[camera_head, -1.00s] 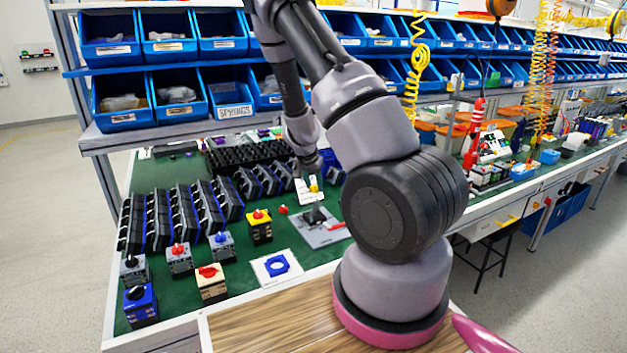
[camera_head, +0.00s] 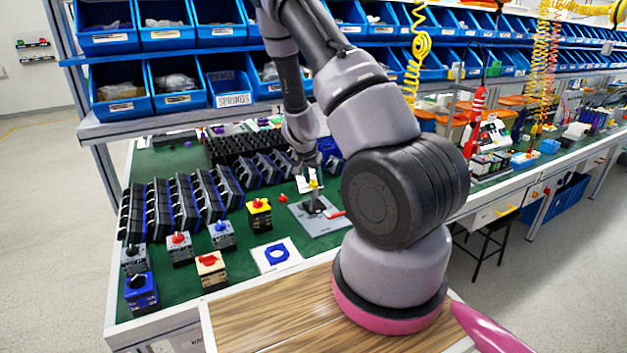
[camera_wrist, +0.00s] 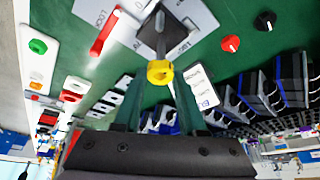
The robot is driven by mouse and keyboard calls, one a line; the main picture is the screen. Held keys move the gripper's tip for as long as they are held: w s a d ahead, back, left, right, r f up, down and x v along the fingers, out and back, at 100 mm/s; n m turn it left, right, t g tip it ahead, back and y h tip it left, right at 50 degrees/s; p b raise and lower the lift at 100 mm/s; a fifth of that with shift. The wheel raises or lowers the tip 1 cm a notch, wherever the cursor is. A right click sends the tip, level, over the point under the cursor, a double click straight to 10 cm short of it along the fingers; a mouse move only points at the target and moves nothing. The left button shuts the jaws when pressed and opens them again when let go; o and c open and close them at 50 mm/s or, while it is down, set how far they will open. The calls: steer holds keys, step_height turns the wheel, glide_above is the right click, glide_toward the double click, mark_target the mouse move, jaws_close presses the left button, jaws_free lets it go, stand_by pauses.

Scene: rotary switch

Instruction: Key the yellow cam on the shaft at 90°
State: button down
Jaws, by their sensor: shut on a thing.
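The yellow cam (camera_wrist: 160,72) is a small ring-like piece between the fingertips of my gripper (camera_wrist: 158,80), which is shut on it. In the head view the yellow cam (camera_head: 314,184) shows just above the dark shaft fixture (camera_head: 313,205). The fixture stands on a grey plate (camera_head: 328,227) with a red handle at its right. In the wrist view the dark shaft (camera_wrist: 160,22) lines up closely with the cam. I cannot tell whether the cam touches the shaft or sits around it. The cam's bore and key are too small to make out.
A red knob (camera_wrist: 230,43) and a black knob (camera_wrist: 265,20) lie on the green bench near the plate. Several switch blocks stand at the left, including a yellow one (camera_head: 259,215). Rows of dark switches stand behind.

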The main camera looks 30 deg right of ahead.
steer(key=shift+f, duration=0.25)
steer(key=shift+f, duration=0.9)
steer(key=shift+c, duration=2)
jaws_free()
